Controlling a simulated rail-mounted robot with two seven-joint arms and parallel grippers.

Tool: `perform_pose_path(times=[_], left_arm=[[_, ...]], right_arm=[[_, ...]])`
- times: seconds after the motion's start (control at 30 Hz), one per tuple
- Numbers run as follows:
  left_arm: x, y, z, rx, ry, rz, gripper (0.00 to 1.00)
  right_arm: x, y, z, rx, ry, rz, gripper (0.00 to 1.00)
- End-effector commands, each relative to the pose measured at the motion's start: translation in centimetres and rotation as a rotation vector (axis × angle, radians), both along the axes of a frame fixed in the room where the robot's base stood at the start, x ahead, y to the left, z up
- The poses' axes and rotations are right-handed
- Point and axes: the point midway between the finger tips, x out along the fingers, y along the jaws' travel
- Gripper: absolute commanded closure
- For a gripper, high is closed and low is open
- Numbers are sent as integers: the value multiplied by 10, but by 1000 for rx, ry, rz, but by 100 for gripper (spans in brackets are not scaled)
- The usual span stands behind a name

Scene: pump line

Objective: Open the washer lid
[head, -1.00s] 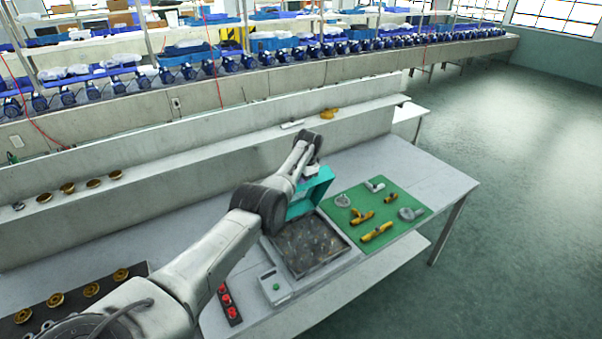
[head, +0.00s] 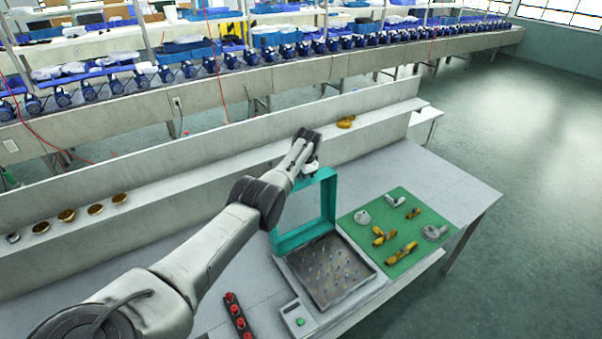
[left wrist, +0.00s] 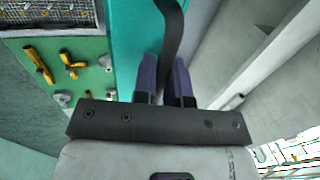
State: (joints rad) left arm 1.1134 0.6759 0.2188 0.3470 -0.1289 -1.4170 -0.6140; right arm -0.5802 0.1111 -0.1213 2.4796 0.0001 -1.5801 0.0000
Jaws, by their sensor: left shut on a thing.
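The washer lid (head: 303,237) is a teal frame standing up, raised at the back of the washer. The washer's open tray (head: 345,285), grey with several small nozzles inside, lies uncovered in front of it. My left gripper (head: 308,172) is at the lid's upper edge. In the left wrist view its purple fingers (left wrist: 166,68) are shut on a dark curved handle (left wrist: 172,25) beside the teal lid (left wrist: 128,60). The far end of the handle is out of that view. My right gripper is not in view.
A green mat (head: 412,260) with yellow and grey fittings lies right of the washer. A control box with a green button (head: 300,321) and a red-button strip (head: 236,312) stand in front. Brass parts (head: 67,215) sit on the ledge at left.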

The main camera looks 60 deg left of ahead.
Motion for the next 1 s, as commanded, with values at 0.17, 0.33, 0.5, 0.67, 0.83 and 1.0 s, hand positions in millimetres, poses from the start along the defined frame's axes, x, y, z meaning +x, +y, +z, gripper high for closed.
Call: perform_pose_path(times=[0.17,0.33,0.5,0.67,0.83,1.0], left_arm=[[-1,1,-1,1,0,5,100],[-1,0,-1,1,0,6,100],[-1,0,-1,0,-1,6,100],[0,0,-1,0,0,4,73],[0,0,-1,0,0,3,64],[0,0,-1,0,0,2,64]], right_arm=[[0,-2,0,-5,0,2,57],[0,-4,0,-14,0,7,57],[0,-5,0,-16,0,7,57],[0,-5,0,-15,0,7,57],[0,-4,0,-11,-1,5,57],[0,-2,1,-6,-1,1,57]])
